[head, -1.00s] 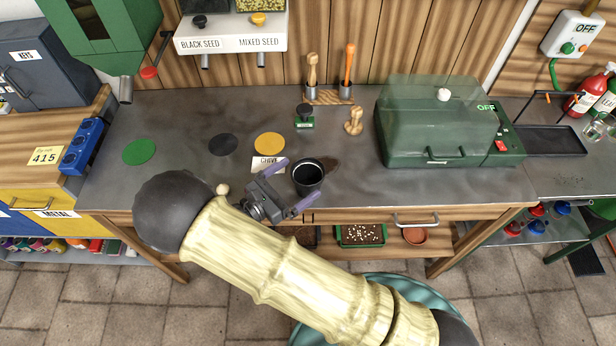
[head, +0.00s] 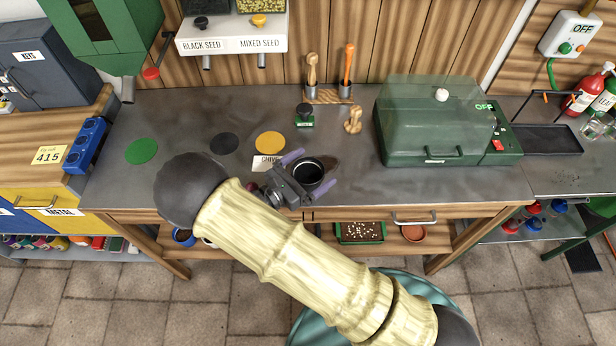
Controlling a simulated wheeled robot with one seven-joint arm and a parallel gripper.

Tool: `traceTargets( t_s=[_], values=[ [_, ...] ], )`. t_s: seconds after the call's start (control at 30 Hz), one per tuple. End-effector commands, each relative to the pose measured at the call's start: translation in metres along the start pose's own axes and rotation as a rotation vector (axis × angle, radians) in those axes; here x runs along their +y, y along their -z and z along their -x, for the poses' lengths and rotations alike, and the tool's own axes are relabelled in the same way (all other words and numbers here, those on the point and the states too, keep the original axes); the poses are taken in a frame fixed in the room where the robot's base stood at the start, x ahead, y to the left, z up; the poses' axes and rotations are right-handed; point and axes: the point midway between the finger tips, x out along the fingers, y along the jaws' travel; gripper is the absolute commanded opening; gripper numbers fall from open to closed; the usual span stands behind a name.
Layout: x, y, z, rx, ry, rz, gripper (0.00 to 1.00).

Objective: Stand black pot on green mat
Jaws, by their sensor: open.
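The black pot (head: 308,170) stands upright on the grey workbench, near its front edge and right of the CHIVE card. My gripper (head: 311,172) is open, with one purple finger on the far left side of the pot and the other on its near right side. The pot's rim shows between the fingers; its lower part is partly hidden by my gripper. Whether the fingers touch it I cannot tell. The round green mat (head: 141,151) lies flat and bare at the bench's left end.
A black mat (head: 224,144) and a yellow mat (head: 270,143) lie between the green mat and the pot. The CHIVE card (head: 266,163) is beside my gripper. A green covered machine (head: 436,125) stands right; a stamp (head: 305,116) and wooden tools stand behind.

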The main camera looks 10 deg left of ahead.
Motion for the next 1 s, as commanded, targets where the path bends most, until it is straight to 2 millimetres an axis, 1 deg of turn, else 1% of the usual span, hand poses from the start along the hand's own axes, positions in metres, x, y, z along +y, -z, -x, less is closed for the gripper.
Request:
traceTargets(
  t_s=[0.1,0.13,0.27,0.3,0.37,0.4,0.63,0.77,0.87,1.0],
  values=[
    [0.000,0.000,0.000,0.000,0.001,0.000,1.00],
    [0.000,0.000,0.000,0.000,0.001,0.000,0.98],
    [0.000,0.000,0.000,0.000,0.001,0.000,0.72],
    [0.000,0.000,0.000,0.000,0.000,0.000,0.65],
    [0.000,0.000,0.000,0.000,0.000,0.000,0.53],
    [0.000,0.000,0.000,0.000,0.000,0.000,0.49],
    [0.000,-0.001,0.001,0.000,-0.001,-0.001,0.49],
    [0.001,-0.008,0.001,0.000,-0.001,-0.002,0.49],
    [0.001,-0.019,0.001,0.000,-0.001,-0.003,0.49],
    [0.001,-0.042,0.001,0.002,-0.002,-0.004,0.49]
  ],
)
